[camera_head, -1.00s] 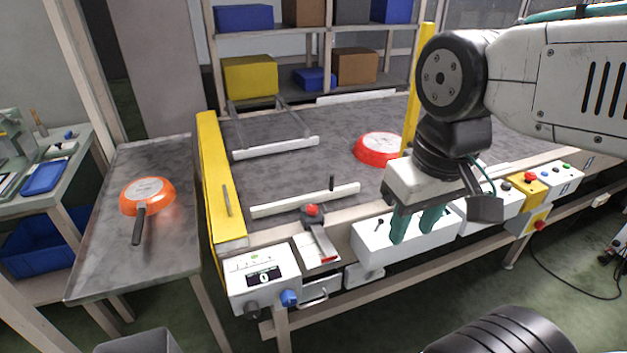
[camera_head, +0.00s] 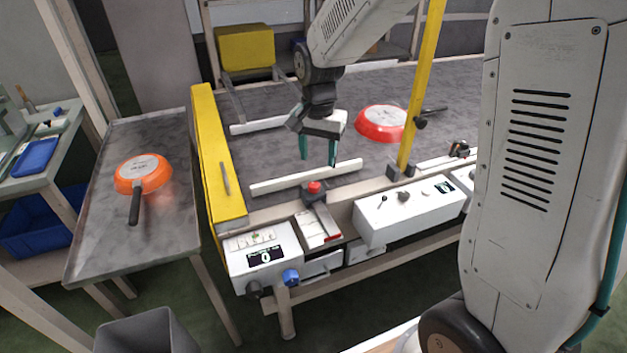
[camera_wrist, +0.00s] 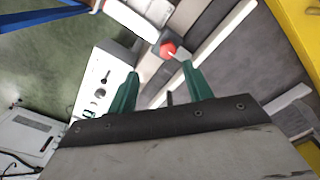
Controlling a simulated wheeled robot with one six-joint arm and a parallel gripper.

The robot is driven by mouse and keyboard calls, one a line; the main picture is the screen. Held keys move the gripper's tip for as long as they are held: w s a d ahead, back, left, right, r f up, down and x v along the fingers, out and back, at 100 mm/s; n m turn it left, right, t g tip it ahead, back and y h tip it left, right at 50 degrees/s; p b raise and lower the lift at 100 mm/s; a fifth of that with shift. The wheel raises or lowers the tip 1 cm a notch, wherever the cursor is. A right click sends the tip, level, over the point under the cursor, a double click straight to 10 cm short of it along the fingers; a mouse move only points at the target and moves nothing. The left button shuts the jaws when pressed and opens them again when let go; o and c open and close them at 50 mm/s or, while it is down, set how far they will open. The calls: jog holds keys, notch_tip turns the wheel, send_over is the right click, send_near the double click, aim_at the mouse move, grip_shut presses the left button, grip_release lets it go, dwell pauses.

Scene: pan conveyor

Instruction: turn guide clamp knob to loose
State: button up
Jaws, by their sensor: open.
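The guide clamp knob is most likely the red knob (camera_head: 314,187) on a dark block at the conveyor's near edge, by the near white guide rail (camera_head: 306,177). The red knob also shows in the wrist view (camera_wrist: 168,49), beyond my fingertips. My gripper (camera_head: 318,161) has green fingers, is open and empty, and hangs above the belt just behind the near rail, up and slightly right of the knob in the head view. In the wrist view my gripper (camera_wrist: 160,68) has its fingers apart, with the knob in line with the gap near the right fingertip. Nothing touches the knob.
A red pan (camera_head: 385,124) lies on the belt (camera_head: 270,155), right of my gripper. A yellow post (camera_head: 420,90) stands beside it. A yellow side guard (camera_head: 218,160) is at left. White control boxes (camera_head: 405,211) line the front. An orange pan (camera_head: 143,172) lies on the side table (camera_head: 165,235).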

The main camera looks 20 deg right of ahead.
aim_at(314, 184)
jog(key=shift+w+a+f+m, duration=0.1)
jog(key=shift+w+f+m, duration=0.05)
jog(key=shift+w+f, duration=0.35)
jog(key=shift+w+a+f+m, duration=0.15)
jog(key=shift+w+f, duration=0.15)
jog(key=shift+f, duration=0.3)
notch_tip(314, 184, down, 8)
jog(key=shift+d+r, duration=0.1)
jog(key=shift+r, duration=0.05)
jog(key=c, duration=1)
